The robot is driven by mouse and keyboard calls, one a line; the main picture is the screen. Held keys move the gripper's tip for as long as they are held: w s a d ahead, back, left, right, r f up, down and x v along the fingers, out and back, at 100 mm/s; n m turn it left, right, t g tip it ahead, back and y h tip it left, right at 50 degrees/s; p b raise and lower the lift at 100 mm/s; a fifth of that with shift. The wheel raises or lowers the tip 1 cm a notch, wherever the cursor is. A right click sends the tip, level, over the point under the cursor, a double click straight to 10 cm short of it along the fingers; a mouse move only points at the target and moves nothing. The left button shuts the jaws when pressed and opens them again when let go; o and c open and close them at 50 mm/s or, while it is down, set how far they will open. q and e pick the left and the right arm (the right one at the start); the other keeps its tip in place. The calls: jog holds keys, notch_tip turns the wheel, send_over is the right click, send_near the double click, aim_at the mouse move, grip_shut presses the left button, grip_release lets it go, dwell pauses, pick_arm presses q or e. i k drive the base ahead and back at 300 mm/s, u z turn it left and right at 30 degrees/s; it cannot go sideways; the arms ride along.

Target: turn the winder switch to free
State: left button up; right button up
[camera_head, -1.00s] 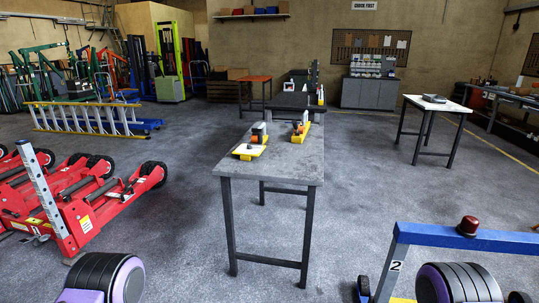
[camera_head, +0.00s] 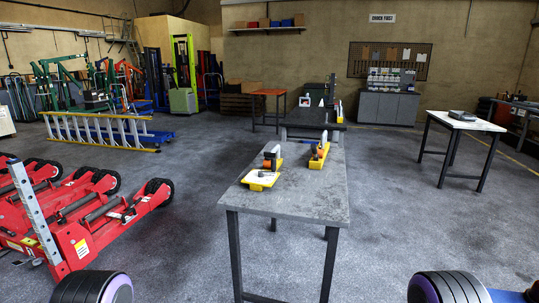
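I cannot make out a winder switch for certain. On the near grey bench (camera_head: 305,197) stand two small yellow-based devices. The left device (camera_head: 260,180) has a yellow base with a pale top, and an orange and dark unit (camera_head: 273,157) stands just behind it. The right device (camera_head: 318,158) is a long yellow base with orange and grey parts on it. Any switch on them is too small to tell. Neither of my grippers is in view. Only dark, rounded parts of my arms show at the bottom edge, well short of the bench.
Red trolley jacks (camera_head: 85,215) stand on the floor at the left, with a yellow ladder (camera_head: 98,131) behind. A darker bench (camera_head: 305,121) adjoins the far end of the grey one. A white-topped table (camera_head: 466,121) stands at the right. Floor on both sides of the bench is open.

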aim_at(268, 155)
jog(key=u, duration=1.65)
jog(key=i, duration=2)
jog(key=z, duration=2.3)
